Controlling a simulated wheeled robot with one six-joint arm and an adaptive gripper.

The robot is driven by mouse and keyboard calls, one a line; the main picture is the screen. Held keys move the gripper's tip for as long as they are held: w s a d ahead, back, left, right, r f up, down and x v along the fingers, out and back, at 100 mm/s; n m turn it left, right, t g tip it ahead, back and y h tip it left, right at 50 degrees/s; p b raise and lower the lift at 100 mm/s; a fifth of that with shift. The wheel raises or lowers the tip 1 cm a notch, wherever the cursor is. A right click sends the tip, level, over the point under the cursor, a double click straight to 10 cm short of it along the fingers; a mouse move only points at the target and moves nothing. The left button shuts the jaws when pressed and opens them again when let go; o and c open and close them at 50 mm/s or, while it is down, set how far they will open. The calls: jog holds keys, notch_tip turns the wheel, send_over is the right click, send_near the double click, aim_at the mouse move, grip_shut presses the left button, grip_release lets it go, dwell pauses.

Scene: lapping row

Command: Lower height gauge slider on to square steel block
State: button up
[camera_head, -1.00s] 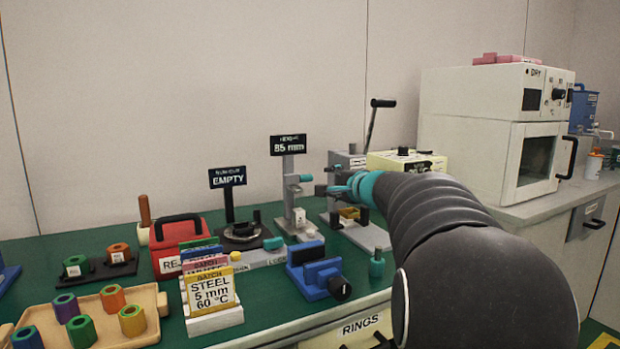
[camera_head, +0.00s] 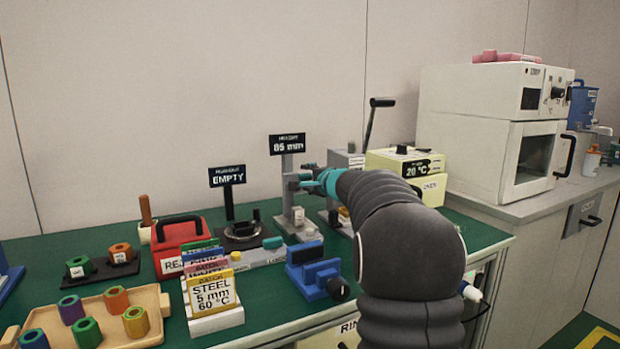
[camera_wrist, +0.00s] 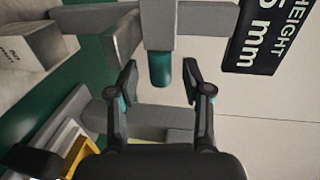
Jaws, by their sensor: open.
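The height gauge (camera_head: 287,166) stands at the back of the green bench, its display (camera_head: 287,144) reading 85 mm. In the wrist view its grey slider (camera_wrist: 158,28) carries a rounded teal knob (camera_wrist: 160,72). My gripper (camera_wrist: 160,82) is open, with one fingertip on each side of the knob and visible gaps. In the head view my gripper (camera_head: 308,180) is at the slider's height and hides the knob. The pale square steel block (camera_head: 298,215) sits low at the gauge's base, below the slider. A labelled pale block (camera_wrist: 32,45) shows at upper left in the wrist view.
A dial stand with an EMPTY sign (camera_head: 227,177) is left of the gauge. A blue vise-like fixture (camera_head: 316,271) stands in front. A lever press (camera_head: 372,122) and a cream 20 °C box (camera_head: 405,163) are close right. A red box (camera_head: 178,245) and batch cards (camera_head: 212,292) are farther left.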

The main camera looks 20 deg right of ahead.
grip_shut()
jog(key=shift+f, duration=0.1)
notch_tip(320, 180, down, 5)
jog(key=b, duration=0.6)
grip_release()
